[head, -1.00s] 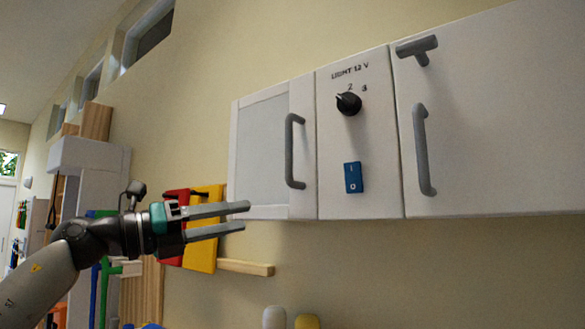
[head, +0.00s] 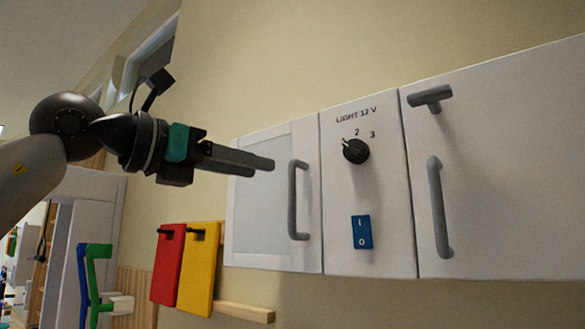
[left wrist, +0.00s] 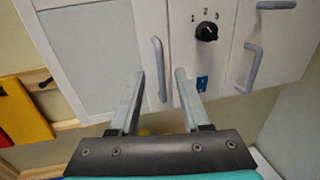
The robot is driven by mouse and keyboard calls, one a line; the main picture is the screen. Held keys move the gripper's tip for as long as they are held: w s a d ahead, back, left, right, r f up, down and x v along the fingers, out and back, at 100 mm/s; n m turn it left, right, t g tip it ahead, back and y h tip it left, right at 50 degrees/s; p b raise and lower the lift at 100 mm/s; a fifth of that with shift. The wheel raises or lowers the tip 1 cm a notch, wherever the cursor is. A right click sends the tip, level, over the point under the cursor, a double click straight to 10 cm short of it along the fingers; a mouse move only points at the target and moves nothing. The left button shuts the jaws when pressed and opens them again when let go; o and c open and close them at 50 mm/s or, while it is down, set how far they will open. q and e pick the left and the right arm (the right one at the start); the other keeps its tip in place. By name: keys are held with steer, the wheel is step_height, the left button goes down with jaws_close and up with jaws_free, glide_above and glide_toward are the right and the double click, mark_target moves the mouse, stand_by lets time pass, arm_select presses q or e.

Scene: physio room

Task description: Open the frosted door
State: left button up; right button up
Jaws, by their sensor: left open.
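The frosted door (head: 258,225) is the left door of the white wall cabinet, with a pale frosted panel in a white frame. It looks shut. Its grey vertical bar handle (head: 293,200) is on the door's right side. The handle also shows in the left wrist view (left wrist: 160,70), just beyond the fingertips. My left gripper (head: 270,168) is open and empty, in front of the frosted panel and to the left of the handle, not around it. In the left wrist view its two fingers (left wrist: 159,75) stand apart. My right gripper is not in view.
Right of the frosted door are a panel with a black knob (head: 355,151) and a blue switch (head: 362,232), then a plain door (head: 510,170) with a grey handle (head: 439,208) and a T-shaped latch (head: 430,97). Red (head: 168,265) and yellow (head: 200,268) pads hang at lower left.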

arm_select(q)
steer(key=p+x, duration=0.2)
steer(key=x, duration=0.7)
steer(key=shift+p, duration=0.4)
jaws_close()
steer(key=shift+a, duration=0.1)
stand_by(0.7)
